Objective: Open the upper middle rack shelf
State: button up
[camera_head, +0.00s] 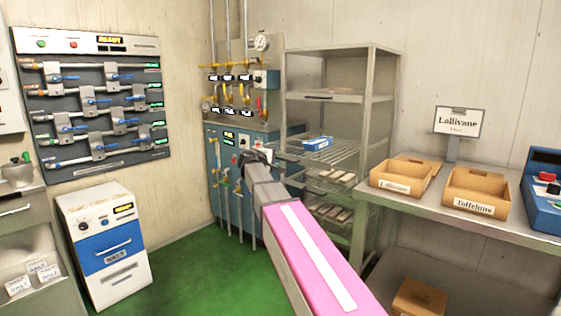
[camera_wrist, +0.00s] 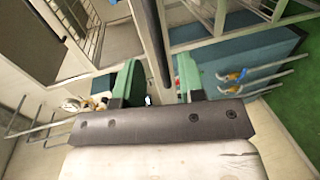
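The metal rack (camera_head: 367,105) stands at the back, right of centre in the head view. Its upper board (camera_head: 333,95) holds a small flat item. Below it, a wire shelf (camera_head: 345,149) carries a blue box (camera_head: 317,143) and its left end juts past the rack's left post. My gripper (camera_head: 248,157) is near this shelf's left end in the head view; its fingertips are too small to read there. In the wrist view my gripper (camera_wrist: 157,84) has its two green fingers apart. A dark post (camera_wrist: 150,35) shows between them; I cannot tell whether they touch it.
Lower shelves hold trays of bars (camera_head: 335,176). A blue cabinet with pipes and a gauge (camera_head: 261,41) stands left of the rack. A table (camera_head: 455,215) with two cardboard boxes (camera_head: 475,195) is at the right. Green floor (camera_head: 190,270) is clear at left centre.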

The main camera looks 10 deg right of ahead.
jog(key=v, duration=0.6)
jog(key=shift+s+a, duration=0.25)
jog(key=s+d+f+m+g+y, duration=0.25)
jog(key=s+f, duration=0.45)
jog(key=f, duration=0.6)
jog(key=s+d+f+m+g+y, duration=0.1)
jog(key=s+d+f+g+y, duration=0.15)
jog(key=s+f, duration=0.7)
jog(key=s+a+f+m+g+y, duration=0.2)
jog(key=s+f+y, duration=0.1)
jog(key=s+f, duration=0.4)
jog(key=s+a+f+m+g+y, duration=0.2)
jog(key=s+f+y, duration=0.2)
jog(key=s+f, duration=0.3)
notch_tip(320, 180, down, 3)
jog(key=shift+f+g, duration=0.1)
jog(key=shift+g, duration=0.2)
